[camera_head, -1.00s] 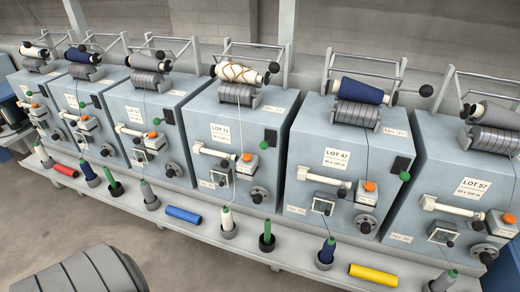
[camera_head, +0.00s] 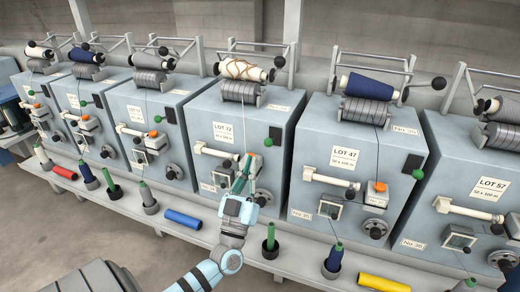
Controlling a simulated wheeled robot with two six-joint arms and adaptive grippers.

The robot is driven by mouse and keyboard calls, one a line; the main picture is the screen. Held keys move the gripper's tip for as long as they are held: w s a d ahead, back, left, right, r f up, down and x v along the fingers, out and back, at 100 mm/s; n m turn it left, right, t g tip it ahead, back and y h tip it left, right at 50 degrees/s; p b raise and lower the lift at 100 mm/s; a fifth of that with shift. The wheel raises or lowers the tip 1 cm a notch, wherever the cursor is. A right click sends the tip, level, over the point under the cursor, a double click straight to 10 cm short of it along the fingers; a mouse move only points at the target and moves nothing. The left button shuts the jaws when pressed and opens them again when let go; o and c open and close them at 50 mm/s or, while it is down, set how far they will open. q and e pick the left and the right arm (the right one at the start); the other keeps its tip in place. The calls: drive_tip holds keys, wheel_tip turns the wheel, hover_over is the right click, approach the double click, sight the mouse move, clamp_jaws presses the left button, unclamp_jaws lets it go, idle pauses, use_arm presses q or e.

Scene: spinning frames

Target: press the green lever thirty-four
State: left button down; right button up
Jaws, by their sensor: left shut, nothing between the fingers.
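The machine with the LOT 72 plate (camera_head: 224,131) stands at mid-picture. A green ball-ended lever (camera_head: 268,142) sits in a black slot on its right side. The number tag (camera_head: 208,187) low on this machine is too small to read surely; the neighbour's tag looks like No. 35. My left gripper (camera_head: 243,172) is shut and empty in front of the LOT 72 machine's lower front, below and left of its green lever and apart from it. My right gripper is not in view.
Similar machines stand on both sides; LOT 47 (camera_head: 344,156) has its own green lever (camera_head: 417,174). A shelf in front holds upright spools, a blue tube (camera_head: 183,219) and a yellow tube (camera_head: 384,284). A white thread hangs down the LOT 72 front near my gripper.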

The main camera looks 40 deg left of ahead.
use_arm(q)
wheel_tip(320, 180, up, 6)
hover_over(268, 143)
drive_tip(key=s, duration=0.4)
drive_tip(key=shift+w+d+f+b, duration=0.1)
drive_tip(key=shift+w+f+b, duration=0.15)
drive_tip(key=shift+f+b, duration=0.4)
drive_tip(key=shift+w+d+f+b, duration=0.1)
drive_tip(key=shift+w+f+b, duration=0.25)
drive_tip(key=shift+f, duration=0.35)
drive_tip(key=shift+w+d+f+b, duration=0.1)
drive_tip(key=shift+w+f+b, duration=0.1)
drive_tip(key=shift+f+b, duration=0.45)
